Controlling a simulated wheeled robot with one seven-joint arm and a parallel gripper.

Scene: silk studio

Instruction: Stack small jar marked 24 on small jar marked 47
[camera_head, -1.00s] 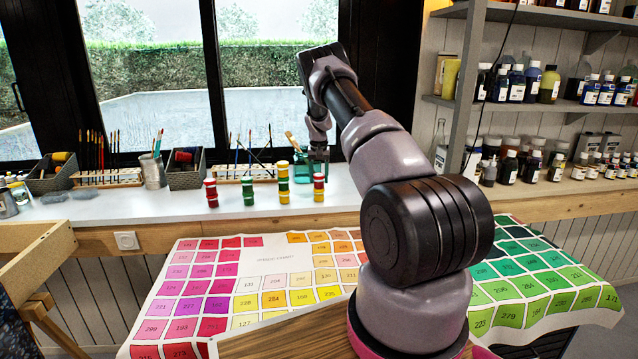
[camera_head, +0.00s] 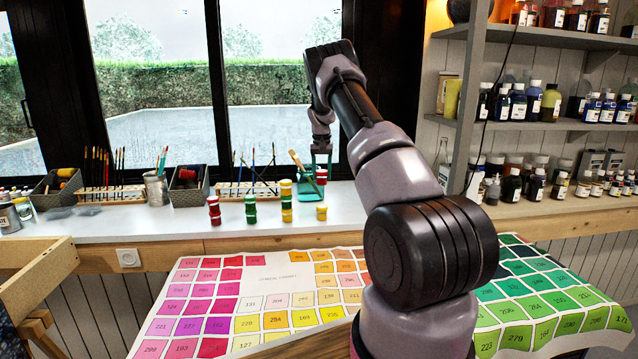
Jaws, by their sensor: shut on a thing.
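My gripper (camera_head: 321,163) is above the counter, shut on a small red jar (camera_head: 321,176). Below it, apart from it, a single yellow-topped small jar (camera_head: 321,212) stands on the white counter. To the left stand three stacks of small jars: a mostly red stack (camera_head: 214,210), a green stack with pale bands (camera_head: 250,209), and a taller yellow and green stack (camera_head: 286,201). The markings 24 and 47 are too small to read, so I cannot tell which jars carry them.
A teal glass container (camera_head: 306,187) with a brush stands close behind the held jar. Brush racks (camera_head: 247,188), grey baskets (camera_head: 188,186) and a metal brush can (camera_head: 156,188) line the window side. The counter right of the single jar (camera_head: 370,215) looks clear.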

